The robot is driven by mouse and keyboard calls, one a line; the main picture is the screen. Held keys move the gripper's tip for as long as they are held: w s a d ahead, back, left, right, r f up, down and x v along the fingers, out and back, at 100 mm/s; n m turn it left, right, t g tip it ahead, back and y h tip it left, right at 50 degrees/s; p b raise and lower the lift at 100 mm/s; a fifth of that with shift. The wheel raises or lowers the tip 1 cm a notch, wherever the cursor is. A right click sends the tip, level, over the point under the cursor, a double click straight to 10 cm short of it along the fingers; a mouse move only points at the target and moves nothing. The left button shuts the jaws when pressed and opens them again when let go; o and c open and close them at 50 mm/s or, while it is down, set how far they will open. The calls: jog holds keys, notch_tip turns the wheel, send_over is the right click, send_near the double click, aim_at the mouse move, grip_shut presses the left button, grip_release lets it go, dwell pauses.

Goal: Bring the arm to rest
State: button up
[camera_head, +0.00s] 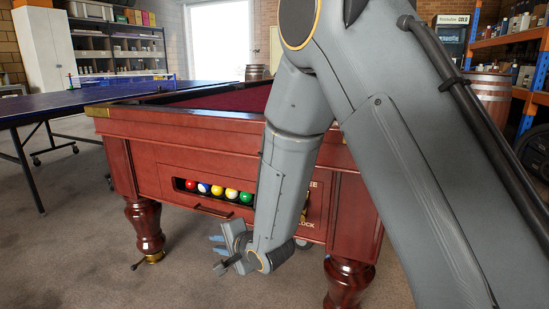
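My arm crosses the right half of the view, from the top right down to the lower middle. Its end bends down in front of a pool table (220,127) with red-brown wood and red cloth. My gripper (217,252) is small and low, in front of the table's end panel, below and right of the handle. Its fingers point left, and I cannot tell how far apart they are. I see nothing clearly held in it. My arm hides part of the table's end and its cloth.
Several coloured balls (217,190) lie in the table's slot. A blue table-tennis table (60,105) stands at left. A white cabinet (42,50) and shelves (120,45) are behind. Barrels (490,92) and an orange-blue rack (510,40) stand at right. Carpet (70,230) at lower left is clear.

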jog(key=s+d+r+n+g+h, duration=0.25)
jog(key=s+d+n, duration=0.25)
jog(key=s, duration=0.6)
jog(key=s+d+r+n+g+h, duration=0.2)
jog(key=s+d+r+n+g, duration=0.3)
jog(key=s, duration=0.6)
jog(key=s+d+r+n+g+h, duration=0.2)
jog(key=s+d+r+n, duration=0.3)
jog(key=s, duration=0.6)
jog(key=d+r+m+h+p, duration=0.1)
jog(key=d+r+m+p, duration=0.1)
jog(key=d+r+p, duration=0.8)
jog(key=d+r+m+p, duration=0.3)
jog(key=d+r+p, duration=0.7)
jog(key=p, duration=1.2)
notch_tip(320, 180, up, 4)
jog(key=shift+f+h, duration=0.15)
jog(key=shift+h, duration=0.2)
jog(key=shift+a+t, duration=0.1)
jog(key=shift+t, duration=0.15)
